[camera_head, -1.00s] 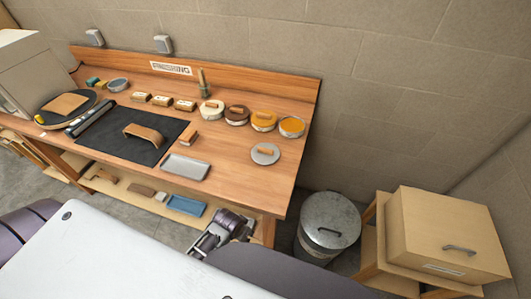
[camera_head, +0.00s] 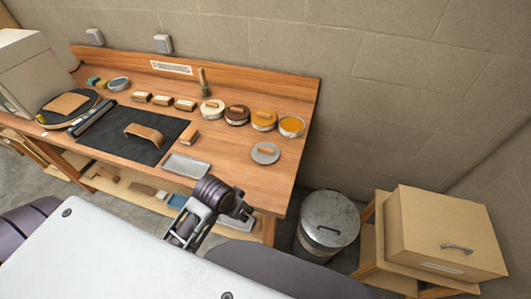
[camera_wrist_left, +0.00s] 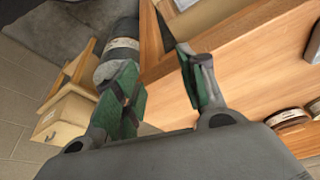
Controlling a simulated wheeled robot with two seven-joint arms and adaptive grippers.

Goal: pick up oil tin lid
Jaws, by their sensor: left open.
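The oil tin lid appears to be the grey disc with a wooden handle (camera_head: 265,153) lying flat on the workbench near its right end. An open tin with orange contents (camera_head: 291,126) stands just behind it. I cannot make out the lid clearly there. My right gripper is not in view.
Several lidded tins (camera_head: 237,115) stand in a row along the back of the workbench (camera_head: 230,160). A grey tray (camera_head: 187,166) and a black mat (camera_head: 115,135) with a wooden-handled tool lie to the left. A metal bin (camera_head: 328,222) and a drawer box (camera_head: 445,235) stand right of the bench.

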